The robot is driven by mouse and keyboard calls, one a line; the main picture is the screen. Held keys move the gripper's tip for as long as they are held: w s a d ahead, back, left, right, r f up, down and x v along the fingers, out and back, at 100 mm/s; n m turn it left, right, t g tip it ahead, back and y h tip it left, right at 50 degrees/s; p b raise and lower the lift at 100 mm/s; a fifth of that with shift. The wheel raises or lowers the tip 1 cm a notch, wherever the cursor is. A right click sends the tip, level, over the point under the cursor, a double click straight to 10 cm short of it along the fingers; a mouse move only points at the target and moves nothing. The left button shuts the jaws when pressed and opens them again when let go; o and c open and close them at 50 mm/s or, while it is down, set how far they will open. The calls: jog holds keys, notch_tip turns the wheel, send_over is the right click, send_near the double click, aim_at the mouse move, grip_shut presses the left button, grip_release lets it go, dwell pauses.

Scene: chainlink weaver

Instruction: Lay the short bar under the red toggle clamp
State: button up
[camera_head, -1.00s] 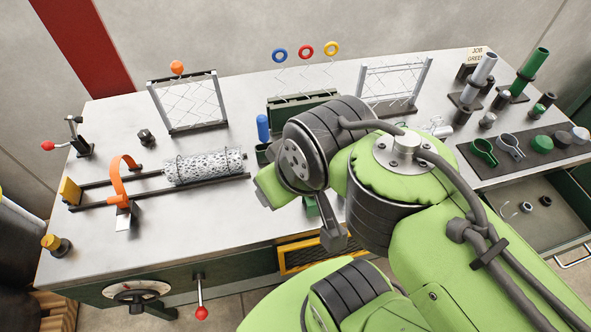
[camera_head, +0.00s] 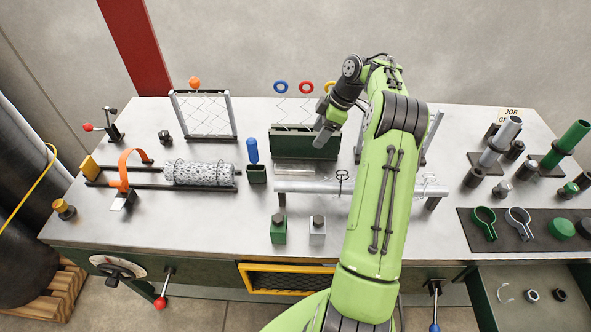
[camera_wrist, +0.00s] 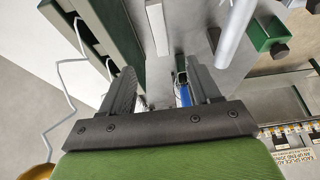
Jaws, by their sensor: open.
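A pale flat bar (camera_head: 295,168), likely the short bar, lies on the bench just in front of a dark green rack (camera_head: 305,145). It also shows as a pale strip (camera_wrist: 157,27) beyond the fingers in the wrist view. My gripper (camera_head: 325,136) hangs over the right part of the rack, its jaws apart. In the wrist view my gripper (camera_wrist: 160,85) has nothing between its fingers. The toggle clamp with a red ball handle (camera_head: 88,127) stands at the back left of the bench, far from my gripper. What lies under it is too small to tell.
A grey pipe (camera_head: 305,187) runs across in front of the bar. A blue cylinder (camera_head: 252,150) stands left of the rack. A mesh roll (camera_head: 198,173) and orange strap (camera_head: 125,168) lie towards the left. A mesh frame (camera_head: 205,115) stands between rack and clamp.

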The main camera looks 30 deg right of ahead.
jog(key=b, duration=0.2)
send_over(294, 167)
jog(key=s+d, duration=0.2)
notch_tip(294, 167, down, 10)
jog(key=shift+d+r, duration=0.1)
jog(key=shift+r, duration=0.1)
jog(key=x, duration=0.5)
jog(key=shift+w+f, duration=0.1)
jog(key=shift+f, duration=0.05)
grip_shut()
